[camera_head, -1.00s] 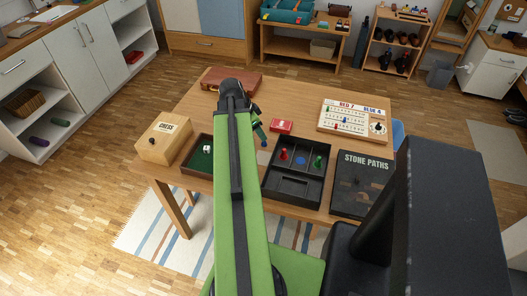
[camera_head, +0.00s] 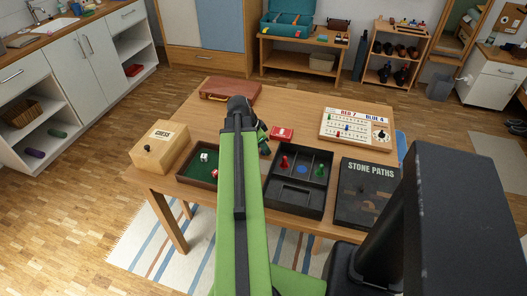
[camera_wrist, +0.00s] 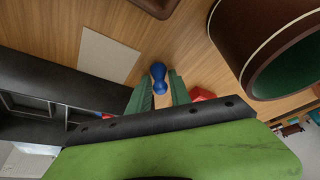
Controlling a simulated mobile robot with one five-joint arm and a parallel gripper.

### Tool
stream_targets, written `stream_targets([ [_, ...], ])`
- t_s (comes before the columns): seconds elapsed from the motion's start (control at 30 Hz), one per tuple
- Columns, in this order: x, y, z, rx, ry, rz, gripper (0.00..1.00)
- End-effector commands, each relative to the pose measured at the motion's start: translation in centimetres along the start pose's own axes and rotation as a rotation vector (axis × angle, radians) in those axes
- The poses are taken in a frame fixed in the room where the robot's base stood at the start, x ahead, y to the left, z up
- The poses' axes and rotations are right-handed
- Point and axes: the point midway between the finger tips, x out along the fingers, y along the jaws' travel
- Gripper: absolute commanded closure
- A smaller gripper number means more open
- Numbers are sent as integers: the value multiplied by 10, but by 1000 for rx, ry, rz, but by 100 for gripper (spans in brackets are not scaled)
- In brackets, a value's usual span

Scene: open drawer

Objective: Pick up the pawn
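A small blue pawn (camera_wrist: 159,78) lies or stands on the wooden table in the wrist view; I cannot tell which. My gripper (camera_wrist: 160,90) is open, with a green finger on each side of the pawn's near end. No contact with the pawn shows. In the head view, my gripper (camera_head: 263,140) is low over the table, partly behind my arm, and the blue pawn is hidden. A red pawn (camera_head: 284,162) and a green pawn (camera_head: 320,171) stand in the black compartment tray (camera_head: 297,198).
A dark cup with green lining (camera_wrist: 245,55) is close on the right in the wrist view. A beige card (camera_wrist: 108,55) lies left of the pawn.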

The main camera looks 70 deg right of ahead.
Motion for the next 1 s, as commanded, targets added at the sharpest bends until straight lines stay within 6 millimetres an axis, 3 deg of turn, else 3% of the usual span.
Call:
stream_targets([
  [0.03,0,0,0,0,0,0,84],
  [0.17,0,0,0,0,0,0,100],
  [0.67,-1,0,0,-1,0,0,100],
  [0.87,-19,0,-7,-1,0,0,100],
  [1.0,-44,0,-18,-1,0,-1,100],
])
